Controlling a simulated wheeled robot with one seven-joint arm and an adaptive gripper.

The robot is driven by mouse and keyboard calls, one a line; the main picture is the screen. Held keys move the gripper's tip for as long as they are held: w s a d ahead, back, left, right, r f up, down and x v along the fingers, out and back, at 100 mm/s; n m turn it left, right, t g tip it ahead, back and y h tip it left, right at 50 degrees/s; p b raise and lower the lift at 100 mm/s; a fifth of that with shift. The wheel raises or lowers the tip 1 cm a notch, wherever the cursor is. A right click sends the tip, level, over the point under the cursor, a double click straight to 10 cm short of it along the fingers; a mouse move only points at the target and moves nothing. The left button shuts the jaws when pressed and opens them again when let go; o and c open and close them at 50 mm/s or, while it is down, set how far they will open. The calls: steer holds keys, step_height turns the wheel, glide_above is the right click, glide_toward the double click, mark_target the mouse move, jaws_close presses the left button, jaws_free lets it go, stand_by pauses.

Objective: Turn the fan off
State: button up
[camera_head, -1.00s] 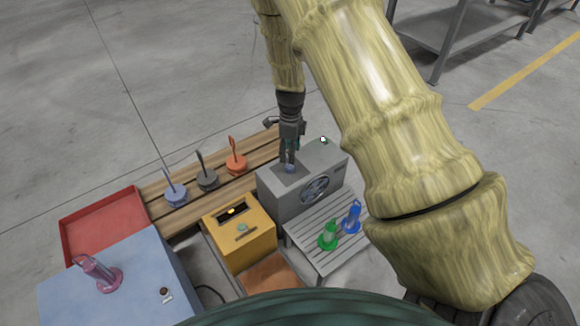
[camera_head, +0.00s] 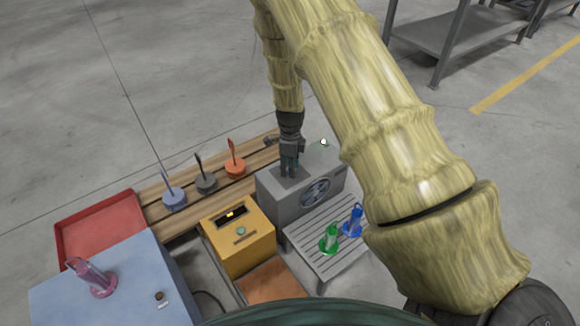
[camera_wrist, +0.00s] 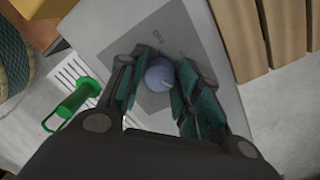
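The fan is a grey box (camera_head: 281,211) with a round dark grille (camera_head: 315,192) on its front. My gripper (camera_head: 289,174) points down at the top of the box. In the wrist view my gripper's (camera_wrist: 162,82) two green-padded fingers stand on either side of the knob, very close to it. I cannot tell whether they press on it. In the head view the fingers hide the knob.
Wooden slats (camera_head: 155,198) behind carry blue, grey and orange handled pieces. A yellow box (camera_head: 250,258) stands left of the fan. A slatted grey stand (camera_head: 318,262) in front holds a green (camera_head: 329,240) and a blue (camera_head: 353,221) piece. A red tray (camera_head: 110,207) lies far left.

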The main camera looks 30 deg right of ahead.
steer(key=c, duration=0.4)
steer(key=shift+c, duration=0.2)
